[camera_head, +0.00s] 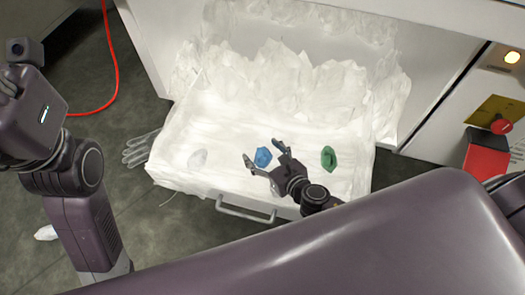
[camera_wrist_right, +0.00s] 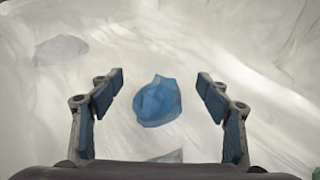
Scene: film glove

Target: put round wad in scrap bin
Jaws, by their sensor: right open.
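A blue crumpled, roundish wad (camera_head: 263,157) lies on the white film lining an open drawer (camera_head: 245,212). In the right wrist view the blue wad (camera_wrist_right: 157,101) sits between the open fingers, and nothing touches it visibly. My right gripper (camera_head: 263,150) is open and empty, pointing at it; its fingers also show in the wrist view (camera_wrist_right: 160,76). A green wad (camera_head: 329,158) lies to the right and a pale translucent wad (camera_head: 198,160) to the left. I cannot make out a scrap bin with certainty.
Crumpled white film (camera_head: 290,85) is heaped at the back of the drawer. A clear glove (camera_head: 140,150) hangs at its left side. A red box (camera_head: 486,155) and a red button (camera_head: 502,126) are at the right. A red cable (camera_head: 112,60) runs on the floor.

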